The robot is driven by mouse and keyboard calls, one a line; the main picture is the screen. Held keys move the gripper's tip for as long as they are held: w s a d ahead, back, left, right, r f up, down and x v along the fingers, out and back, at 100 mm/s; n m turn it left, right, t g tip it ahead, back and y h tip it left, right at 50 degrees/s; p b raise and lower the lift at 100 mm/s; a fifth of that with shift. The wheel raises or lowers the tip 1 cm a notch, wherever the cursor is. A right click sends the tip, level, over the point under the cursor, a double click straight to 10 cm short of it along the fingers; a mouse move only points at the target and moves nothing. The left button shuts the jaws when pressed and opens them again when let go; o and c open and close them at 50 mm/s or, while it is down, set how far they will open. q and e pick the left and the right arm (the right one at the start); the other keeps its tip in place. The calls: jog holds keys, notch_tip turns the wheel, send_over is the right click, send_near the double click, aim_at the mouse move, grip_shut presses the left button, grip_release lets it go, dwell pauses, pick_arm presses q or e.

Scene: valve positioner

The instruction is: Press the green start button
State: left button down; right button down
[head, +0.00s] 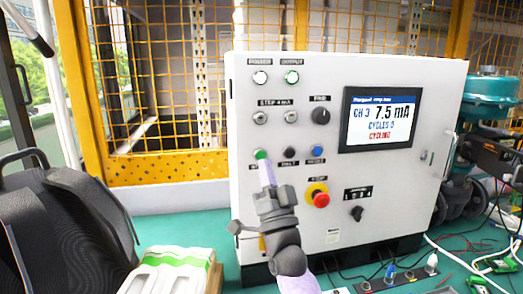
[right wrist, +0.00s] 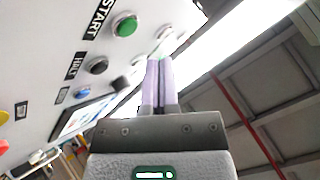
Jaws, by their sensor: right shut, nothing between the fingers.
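The green start button (head: 261,155) is on the front of a white control box, at the left of a row of buttons. In the right wrist view the green button (right wrist: 126,26) sits beside a black START label. My right gripper (head: 265,166) is in front of the box with its fingertips just below the green button in the head view. In the right wrist view its two pale fingers (right wrist: 158,66) are together and empty, to the right of the button. I cannot tell whether the fingertips touch the panel. My left gripper is not in view.
A black button (head: 289,153) and a blue button (head: 317,151) are right of the green one. A red stop button (head: 320,198) on yellow is below. The screen (head: 380,119) reads 7.5 mA, with red text that looks like CYCLING. A black backpack (head: 65,225) stands left.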

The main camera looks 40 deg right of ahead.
jog(key=shift+s+a+p, duration=0.35)
jog(key=shift+s, duration=0.3)
jog(key=shift+s+a+p, duration=0.3)
jog(key=shift+s+a, duration=0.05)
jog(key=shift+s, duration=0.25)
